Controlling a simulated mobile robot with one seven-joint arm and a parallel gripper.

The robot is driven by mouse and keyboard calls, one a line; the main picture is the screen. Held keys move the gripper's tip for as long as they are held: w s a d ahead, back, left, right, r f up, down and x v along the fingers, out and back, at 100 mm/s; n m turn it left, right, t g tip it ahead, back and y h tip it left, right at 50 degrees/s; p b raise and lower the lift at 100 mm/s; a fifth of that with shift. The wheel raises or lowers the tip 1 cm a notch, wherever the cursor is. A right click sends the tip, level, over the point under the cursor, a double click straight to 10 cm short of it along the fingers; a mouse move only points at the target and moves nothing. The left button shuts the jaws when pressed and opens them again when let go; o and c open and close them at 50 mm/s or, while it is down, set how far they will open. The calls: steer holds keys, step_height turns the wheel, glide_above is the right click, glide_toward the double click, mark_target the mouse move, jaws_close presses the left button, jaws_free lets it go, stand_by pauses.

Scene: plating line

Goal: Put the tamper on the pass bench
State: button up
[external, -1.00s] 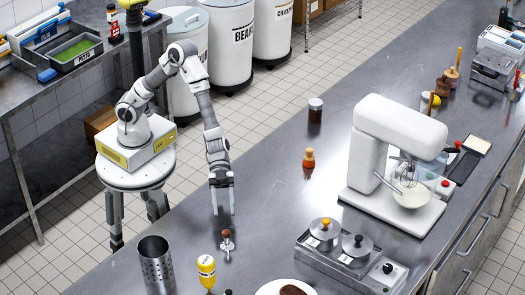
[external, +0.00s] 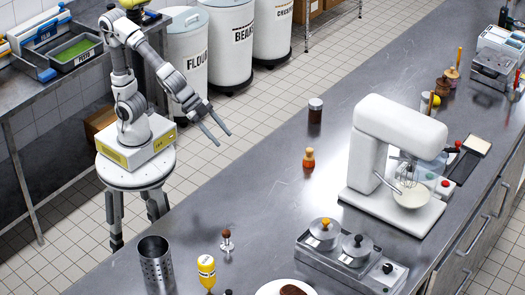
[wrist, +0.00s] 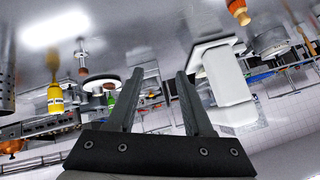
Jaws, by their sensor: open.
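The tamper (external: 227,240), with a brown knob and a small metal foot, stands upright on the long steel counter (external: 265,195). It seems to show in the tilted wrist view too, at upper left (wrist: 82,48). My gripper (external: 223,138) is raised well above and behind the tamper, apart from it, and points right and down. Its two fingers are spread and empty, as the wrist view also shows (wrist: 159,72). Another steel bench (external: 85,85) stands at upper left; I cannot tell from the frames which surface is the pass bench.
Near the tamper are a perforated steel cylinder (external: 155,265), a yellow bottle (external: 206,270) and a white plate (external: 268,290) with brown food. A twin-lidded unit (external: 350,262), a white mixer (external: 385,150) and an orange shaker (external: 308,158) stand further right. The counter's middle is fairly clear.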

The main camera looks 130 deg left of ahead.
steer(key=s+d+n+g+h, duration=0.1)
steer(key=s+d+n+g, duration=0.1)
steer(key=s, duration=1.8)
steer(key=shift+s+d+r+n+g+h, duration=0.25)
steer(key=shift+n+g+h, duration=0.2)
steer(key=shift+g, duration=0.35)
